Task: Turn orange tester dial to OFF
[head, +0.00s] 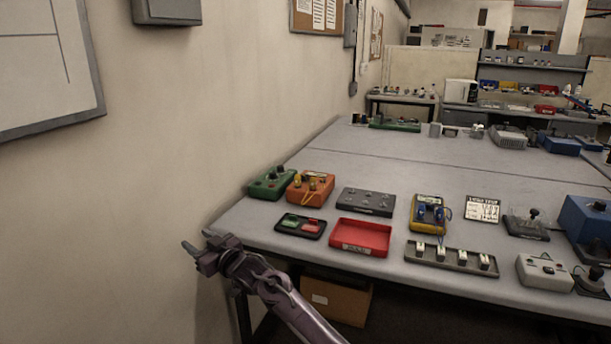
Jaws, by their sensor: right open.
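An orange box (310,189) with small knobs and a yellow-orange cable stands at the near left of the grey table (390,155). A yellow-orange handheld meter (428,213) with blue parts lies further right. Which of the two is the tester is not certain, and dial settings are too small to read. My right gripper (196,242) is open and empty, beyond the table's left edge near the wall, left of and lower in the picture than both. My left gripper is out of view.
A green box (272,183) stands against the orange box's left side. A red tray (361,237), a dark tray with green and red pieces (300,226), a grey knob panel (368,201) and a switch strip (451,258) lie nearby. The table's back middle is mostly clear.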

